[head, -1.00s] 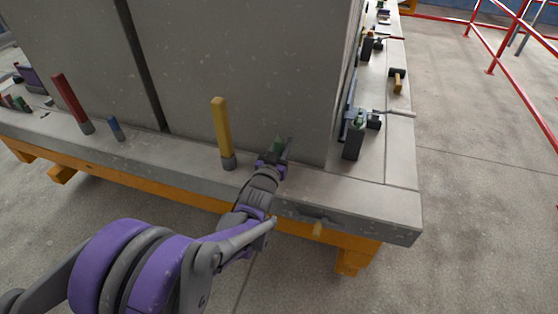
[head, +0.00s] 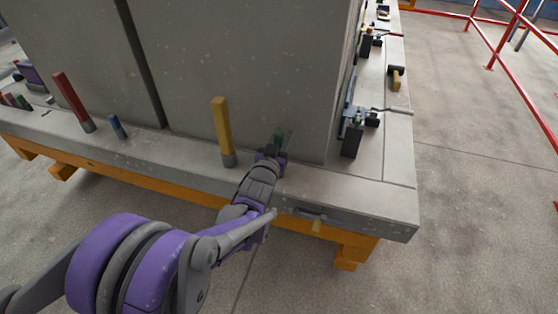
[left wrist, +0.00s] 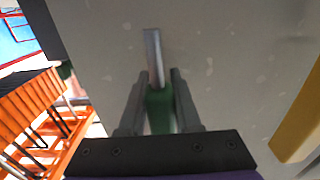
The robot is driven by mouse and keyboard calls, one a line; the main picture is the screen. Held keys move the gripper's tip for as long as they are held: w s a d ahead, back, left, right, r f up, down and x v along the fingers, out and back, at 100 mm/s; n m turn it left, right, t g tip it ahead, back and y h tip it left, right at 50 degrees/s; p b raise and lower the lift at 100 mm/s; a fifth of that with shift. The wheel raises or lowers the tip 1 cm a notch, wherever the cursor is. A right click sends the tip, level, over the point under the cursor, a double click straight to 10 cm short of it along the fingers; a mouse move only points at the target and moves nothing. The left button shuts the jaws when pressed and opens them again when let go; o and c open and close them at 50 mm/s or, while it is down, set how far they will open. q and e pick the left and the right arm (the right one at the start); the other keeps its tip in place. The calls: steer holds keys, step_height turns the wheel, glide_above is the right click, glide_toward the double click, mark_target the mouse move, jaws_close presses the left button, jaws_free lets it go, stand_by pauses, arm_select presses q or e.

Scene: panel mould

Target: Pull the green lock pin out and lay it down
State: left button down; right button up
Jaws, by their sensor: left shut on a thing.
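My left gripper (head: 274,148) is shut on the green lock pin (head: 279,137), close to the front face of the grey panel (head: 270,70) and above the ledge. In the left wrist view the pin's green grip (left wrist: 159,108) sits between the two fingers. Its bare metal shaft (left wrist: 153,56) points away from the fingers, and its far end shows against the grey surface. I cannot tell whether that end touches the panel. My right gripper is not in view.
A yellow rod (head: 222,130) stands on the ledge left of the gripper. A red rod (head: 72,100) and a short blue rod (head: 116,127) stand farther left. A dark clamp block (head: 351,141) stands to the right. The ledge's front right corner (head: 385,205) is bare.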

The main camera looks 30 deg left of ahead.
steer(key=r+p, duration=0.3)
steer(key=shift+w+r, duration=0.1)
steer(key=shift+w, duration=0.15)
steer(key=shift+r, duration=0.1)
